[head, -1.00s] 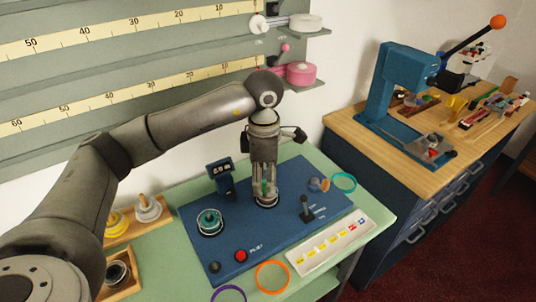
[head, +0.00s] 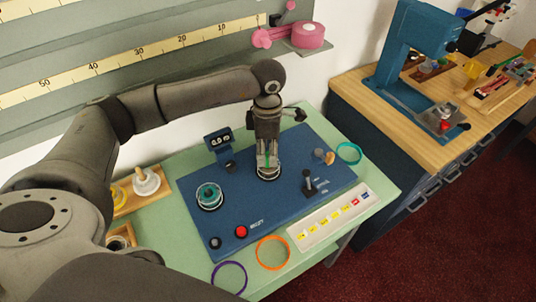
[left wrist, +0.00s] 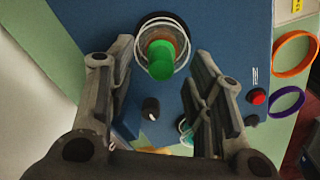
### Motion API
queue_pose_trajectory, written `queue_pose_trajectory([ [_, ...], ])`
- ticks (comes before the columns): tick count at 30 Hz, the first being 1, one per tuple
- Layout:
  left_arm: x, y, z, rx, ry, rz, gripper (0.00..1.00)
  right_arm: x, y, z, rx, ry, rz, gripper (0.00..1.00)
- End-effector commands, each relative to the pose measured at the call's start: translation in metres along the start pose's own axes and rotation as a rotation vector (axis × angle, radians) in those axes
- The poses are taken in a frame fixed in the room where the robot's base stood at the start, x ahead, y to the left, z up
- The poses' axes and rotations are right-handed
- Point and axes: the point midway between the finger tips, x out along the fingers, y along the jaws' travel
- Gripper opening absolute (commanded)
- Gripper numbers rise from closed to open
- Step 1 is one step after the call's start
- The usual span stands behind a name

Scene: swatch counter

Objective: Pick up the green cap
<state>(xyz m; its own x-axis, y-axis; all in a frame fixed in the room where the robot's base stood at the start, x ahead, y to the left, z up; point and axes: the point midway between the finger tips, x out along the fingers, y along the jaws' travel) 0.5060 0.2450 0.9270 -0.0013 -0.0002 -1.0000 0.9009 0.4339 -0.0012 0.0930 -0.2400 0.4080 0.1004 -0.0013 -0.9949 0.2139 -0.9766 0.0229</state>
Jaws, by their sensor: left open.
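The green cap (left wrist: 163,60) stands inside a round, pale-rimmed holder (left wrist: 140,38) on the blue panel in the left wrist view. In the head view only a thin green bit of the cap (head: 267,160) shows between my left fingers. My left gripper (head: 267,166) points down over the holder. In the left wrist view my left gripper (left wrist: 162,54) is open, with one finger on each side of the cap and a gap to both. My right gripper is in neither current view.
The blue panel (head: 255,212) carries a teal piece (head: 209,192), a display post (head: 220,143), a black lever (head: 308,183) and a red button (head: 241,231). Orange (head: 260,243) and purple (head: 229,264) rings lie in front. A blue press (head: 398,55) stands on the right bench.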

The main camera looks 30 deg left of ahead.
Motion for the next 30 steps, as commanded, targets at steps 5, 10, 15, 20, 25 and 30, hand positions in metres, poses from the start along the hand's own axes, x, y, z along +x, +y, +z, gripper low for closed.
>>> queue_pose_trajectory([
  [5,0.022,-0.001,0.001,-0.001,0.001,-0.002,0.47,-0.010,-0.005,-0.009,0.004,0.013,-0.007,0.40],
  [10,0.028,-0.001,0.001,0.000,0.000,0.001,0.47,-0.010,-0.011,-0.002,0.006,0.001,-0.013,0.40],
  [15,0.028,-0.001,0.001,0.000,0.000,0.000,0.42,-0.010,-0.012,0.007,0.006,-0.014,-0.014,0.40],
  [20,0.027,-0.001,0.001,0.000,0.000,0.000,0.22,-0.010,-0.009,0.009,0.004,-0.016,-0.011,0.40],
  [25,0.028,-0.001,0.000,0.000,0.000,0.000,0.10,-0.010,-0.006,0.008,0.002,-0.015,-0.007,0.40],
  [30,0.028,-0.001,0.000,0.000,0.001,0.000,0.08,-0.010,-0.004,0.007,0.001,-0.012,-0.005,0.40],
])
